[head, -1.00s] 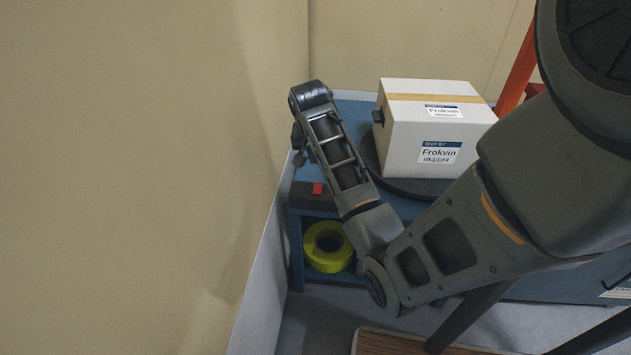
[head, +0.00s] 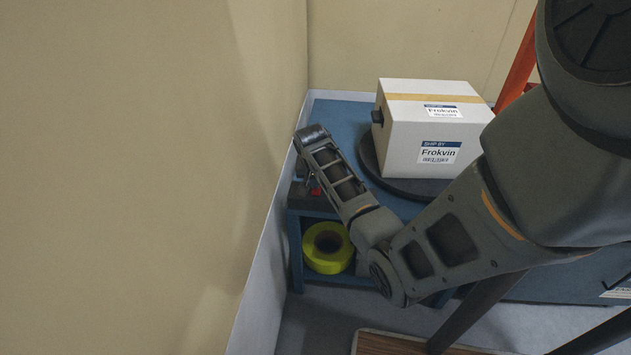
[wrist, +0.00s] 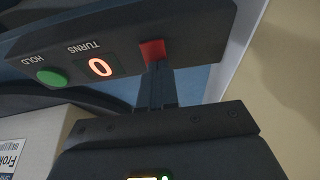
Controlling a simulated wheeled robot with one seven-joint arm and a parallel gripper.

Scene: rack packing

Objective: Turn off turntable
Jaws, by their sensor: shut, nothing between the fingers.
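The turntable (head: 398,187) is a dark round disc on the blue bench, with a white carton (head: 405,150) on it. Its control box (head: 299,203) sits at the bench's front left corner, partly hidden by my arm. In the wrist view the control box (wrist: 190,25) carries a red switch (wrist: 152,50), a green button (wrist: 52,77) marked HOLD and a display (wrist: 100,67) marked TURNS, lit with an orange 0. My gripper (wrist: 158,92) is shut and empty, its tips close to the red switch. I cannot tell whether they touch it.
A tan wall (head: 150,150) and a pale low ledge (head: 262,265) run close along the left of the bench. A yellow tape roll (head: 327,248) lies on the shelf below. An orange post (head: 516,62) stands behind the carton at the right.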

